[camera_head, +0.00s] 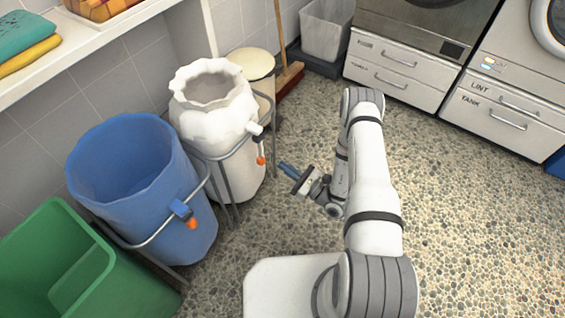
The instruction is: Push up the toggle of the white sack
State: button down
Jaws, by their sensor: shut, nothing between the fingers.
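The white sack (215,120) stands open in a grey metal frame, left of centre. Its toggle (258,140) is a small fitting on the sack's right side, with a grey-white body and an orange tip (261,160) hanging below it. My gripper (283,167) is at the end of my white arm, a short way right of and slightly below the toggle in the picture. Its blue fingers are shut with nothing between them and point towards the sack. They look apart from the toggle.
A blue sack (128,160) with its own orange-tipped toggle (184,212) stands nearer. A green bin (60,265) is at bottom left. A lidded bin (255,66), a broom (288,75) and machine drawers (400,70) are behind. Pebbled floor (290,225) is clear around my arm.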

aim_at(258, 137)
jog(key=x, duration=0.3)
jog(key=b+x, duration=0.1)
jog(key=x, duration=0.2)
jog(key=b+x, duration=0.1)
jog(key=x, duration=0.2)
jog(key=shift+d+r, duration=0.1)
jog(key=shift+r, duration=0.15)
jog(key=shift+s+r, duration=0.15)
jog(key=shift+r, duration=1.6)
jog(key=shift+r, duration=0.65)
jog(key=shift+f, duration=0.15)
